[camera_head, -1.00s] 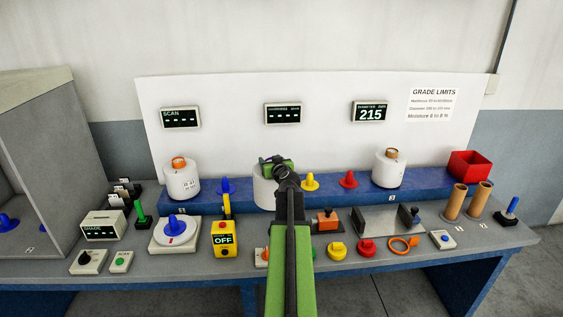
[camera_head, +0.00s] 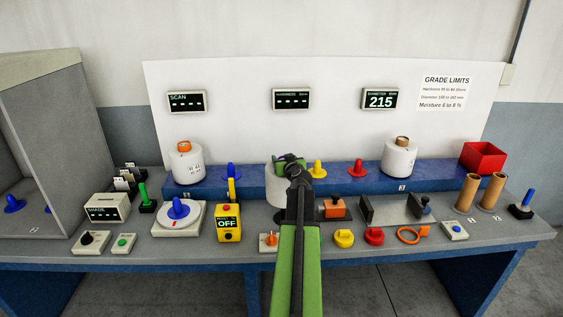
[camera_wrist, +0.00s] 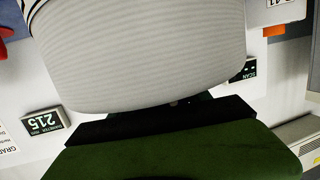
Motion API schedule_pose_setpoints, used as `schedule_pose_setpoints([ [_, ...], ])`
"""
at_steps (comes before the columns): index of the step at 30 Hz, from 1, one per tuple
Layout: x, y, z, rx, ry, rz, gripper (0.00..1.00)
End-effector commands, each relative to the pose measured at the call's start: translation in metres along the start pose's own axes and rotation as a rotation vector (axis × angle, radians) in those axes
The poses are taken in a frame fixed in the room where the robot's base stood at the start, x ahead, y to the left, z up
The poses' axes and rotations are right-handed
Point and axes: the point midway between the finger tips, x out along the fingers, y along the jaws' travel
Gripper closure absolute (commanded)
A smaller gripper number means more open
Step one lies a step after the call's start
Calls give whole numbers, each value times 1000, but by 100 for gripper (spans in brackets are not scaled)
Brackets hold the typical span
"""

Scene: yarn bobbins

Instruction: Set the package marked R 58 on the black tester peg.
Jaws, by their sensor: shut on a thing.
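My gripper (camera_head: 290,166) is shut on a white yarn package (camera_head: 277,186) near the middle of the bench, in front of the blue shelf. In the wrist view the package (camera_wrist: 160,50) fills the upper middle, above the dark jaw and green gripper body. No marking shows on its visible side, so I cannot tell whether it is R 58. A dark patch shows just below the package in the head view; I cannot tell whether it is part of the black tester peg, which is not clearly visible. My arm hides part of this area.
Other white packages stand at left (camera_head: 188,164) and right (camera_head: 399,160) on the blue shelf (camera_head: 340,184). An orange block (camera_head: 334,208) and upright plates (camera_head: 392,209) are right of my arm.

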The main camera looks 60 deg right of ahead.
Motion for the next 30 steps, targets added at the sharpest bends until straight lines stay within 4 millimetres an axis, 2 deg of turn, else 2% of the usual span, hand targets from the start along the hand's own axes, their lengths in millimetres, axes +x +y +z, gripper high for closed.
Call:
schedule_pose_setpoints([
  [8, -1, 0, -2, 1, 1, 3, 100],
  [20, 6, 0, 30, 2, 1, 2, 100],
  [30, 5, 0, 27, 2, 1, 2, 100],
])
